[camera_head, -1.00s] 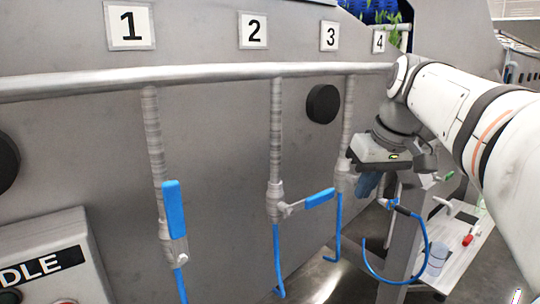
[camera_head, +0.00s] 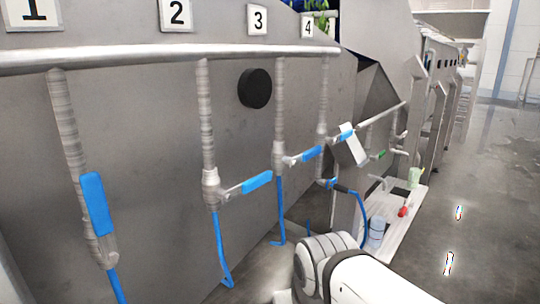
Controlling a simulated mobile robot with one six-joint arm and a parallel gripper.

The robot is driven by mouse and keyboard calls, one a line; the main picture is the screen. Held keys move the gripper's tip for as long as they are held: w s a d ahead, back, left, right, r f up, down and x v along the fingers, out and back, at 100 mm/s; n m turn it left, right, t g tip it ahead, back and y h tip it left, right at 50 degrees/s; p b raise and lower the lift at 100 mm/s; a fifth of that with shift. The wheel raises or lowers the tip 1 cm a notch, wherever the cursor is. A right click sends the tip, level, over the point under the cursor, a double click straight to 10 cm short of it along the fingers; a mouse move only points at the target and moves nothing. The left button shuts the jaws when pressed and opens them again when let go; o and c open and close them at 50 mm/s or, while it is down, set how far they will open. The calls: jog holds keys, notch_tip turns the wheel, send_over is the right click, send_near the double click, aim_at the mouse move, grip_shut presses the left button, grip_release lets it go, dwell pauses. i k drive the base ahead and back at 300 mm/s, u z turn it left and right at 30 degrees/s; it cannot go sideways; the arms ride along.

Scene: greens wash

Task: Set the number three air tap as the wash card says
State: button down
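The number three plate (camera_head: 258,20) is on the grey machine wall above the third pipe (camera_head: 280,110). The number three tap's blue handle (camera_head: 312,153) sticks out to the right, crosswise to its pipe, tilted slightly up in the picture. A blue hose (camera_head: 280,215) hangs below it. Nothing touches the handle. My white arm shows at the bottom centre, well below the tap; my gripper is out of view. I cannot make out a readable wash card.
Tap one's handle (camera_head: 97,203) lies along its pipe. Tap two's handle (camera_head: 257,181) points right, crosswise. A white bench (camera_head: 400,215) with small items stands at right. Open floor lies farther right.

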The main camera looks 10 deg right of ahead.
aim_at(309, 154)
jog(key=u, duration=0.85)
jog(key=k, duration=1.05)
jog(key=z, duration=0.8)
jog(key=i, duration=0.95)
